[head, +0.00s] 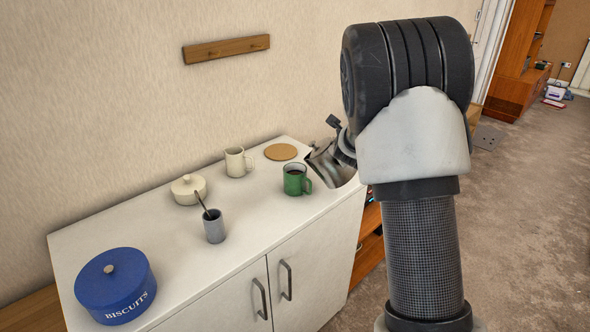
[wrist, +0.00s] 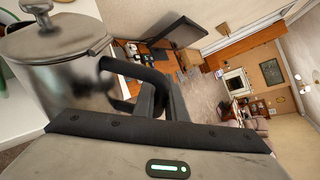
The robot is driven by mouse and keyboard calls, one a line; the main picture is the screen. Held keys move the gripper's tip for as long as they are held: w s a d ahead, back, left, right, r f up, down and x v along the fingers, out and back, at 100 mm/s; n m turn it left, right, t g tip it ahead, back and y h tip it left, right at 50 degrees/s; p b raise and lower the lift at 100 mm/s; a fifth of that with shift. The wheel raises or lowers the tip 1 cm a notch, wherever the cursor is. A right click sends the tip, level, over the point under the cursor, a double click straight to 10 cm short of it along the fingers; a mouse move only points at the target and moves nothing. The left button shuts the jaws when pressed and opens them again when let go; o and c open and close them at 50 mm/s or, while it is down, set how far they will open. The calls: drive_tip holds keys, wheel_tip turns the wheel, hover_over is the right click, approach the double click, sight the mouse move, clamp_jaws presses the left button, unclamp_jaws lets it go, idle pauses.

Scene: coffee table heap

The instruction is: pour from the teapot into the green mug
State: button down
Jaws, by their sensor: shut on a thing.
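The steel teapot (head: 325,167) is at the right end of the white cabinet top, tilted and just right of and behind the green mug. In the wrist view the teapot (wrist: 62,82) shows its lid and black handle. My gripper (wrist: 160,100) is shut on that handle; in the head view my arm mostly hides it. The green mug (head: 293,183) stands upright with its handle to the right and dark contents inside. I cannot make out the spout or any stream clearly, nor tell whether teapot and mug touch.
A cork mat (head: 281,152), cream jug (head: 236,162), lidded white pot (head: 188,190), grey cup with a spoon (head: 214,228) and blue biscuit tin (head: 117,288) stand on the cabinet top (head: 160,233). A wooden rail (head: 227,49) is on the wall behind. The front middle is clear.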

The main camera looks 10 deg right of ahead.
drive_tip(key=s+d+f+m+t+y+b, duration=0.1)
drive_tip(key=d+f+m+y+b, duration=0.3)
drive_tip(key=f+b, duration=0.7)
drive_tip(key=shift+s+d+m+t+b, duration=0.3)
drive_tip(key=shift+s+d+m+b, duration=0.4)
drive_tip(key=shift+d, duration=0.55)
drive_tip(key=shift+s, duration=0.1)
idle(0.7)
drive_tip(key=shift+f, duration=0.1)
